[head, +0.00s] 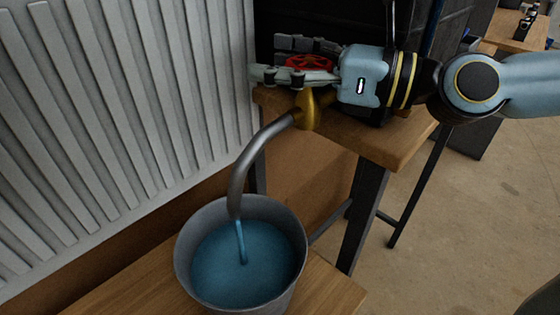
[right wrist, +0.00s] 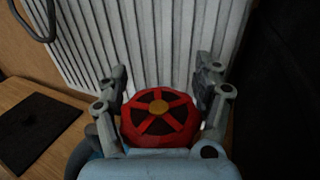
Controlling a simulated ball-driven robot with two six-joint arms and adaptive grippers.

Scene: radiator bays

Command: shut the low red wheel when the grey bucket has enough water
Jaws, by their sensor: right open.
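The low red wheel (head: 309,62) sits on top of a brass valve (head: 307,108) beside the radiator. My right gripper (head: 290,62) is open, with its fingers on either side of the wheel. In the right wrist view the wheel (right wrist: 160,117) lies between the two open fingers (right wrist: 160,95); whether they touch it I cannot tell. A grey curved spout runs from the valve down to the grey bucket (head: 186,262). A stream of blue water (head: 240,240) falls from the spout. The water (head: 220,270) stands high in the bucket, a little below the rim. My left gripper is not in view.
The bucket stands on a low wooden surface (head: 335,292). A white ribbed radiator (head: 110,130) fills the left. A wooden table (head: 385,140) with dark legs stands below my right gripper. Open floor (head: 460,220) lies to the right.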

